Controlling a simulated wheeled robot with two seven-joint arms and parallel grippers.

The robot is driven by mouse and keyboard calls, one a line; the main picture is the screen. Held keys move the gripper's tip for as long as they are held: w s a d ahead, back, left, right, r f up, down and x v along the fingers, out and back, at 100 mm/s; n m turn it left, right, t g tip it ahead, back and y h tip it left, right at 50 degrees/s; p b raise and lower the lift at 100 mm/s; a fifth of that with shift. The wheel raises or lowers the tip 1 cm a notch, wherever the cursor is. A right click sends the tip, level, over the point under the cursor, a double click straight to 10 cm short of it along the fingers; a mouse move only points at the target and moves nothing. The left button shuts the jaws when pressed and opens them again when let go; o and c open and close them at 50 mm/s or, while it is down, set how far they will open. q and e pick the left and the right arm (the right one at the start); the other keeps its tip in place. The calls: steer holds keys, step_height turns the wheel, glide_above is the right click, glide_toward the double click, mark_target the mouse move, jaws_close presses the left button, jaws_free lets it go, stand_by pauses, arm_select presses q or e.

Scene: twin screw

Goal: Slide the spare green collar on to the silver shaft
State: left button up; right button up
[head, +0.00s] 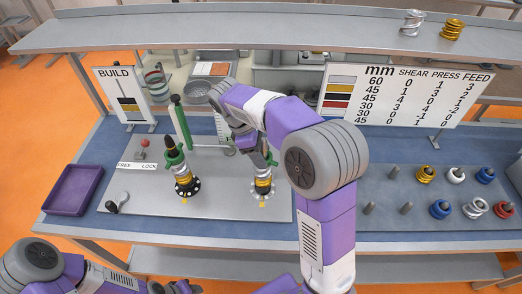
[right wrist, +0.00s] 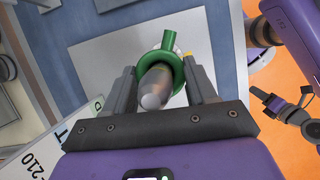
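The spare green collar (right wrist: 178,56) is a ring with a short side stub, seen in the right wrist view. It sits between the fingers of my right gripper (right wrist: 163,82), which look closed against its sides. The silver shaft (right wrist: 153,98) pokes through the ring, its rounded end towards the camera. In the head view my right gripper (head: 258,150) is over the right-hand station, with green (head: 271,159) showing above yellow rings (head: 262,183). How far down the collar sits is hidden. My left gripper (right wrist: 290,108) shows at the right of the wrist view; its finger gap is unclear.
The left-hand station (head: 185,178) has a dark-tipped shaft with a green collar and yellow rings. A purple tray (head: 74,189) is at left. Several coloured rings (head: 440,208) and pegs stand at right. A shelf (head: 260,30) spans overhead.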

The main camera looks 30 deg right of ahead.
steer(key=o, duration=0.5)
steer(key=shift+p+v, duration=1)
steer(key=shift+v, duration=2.8)
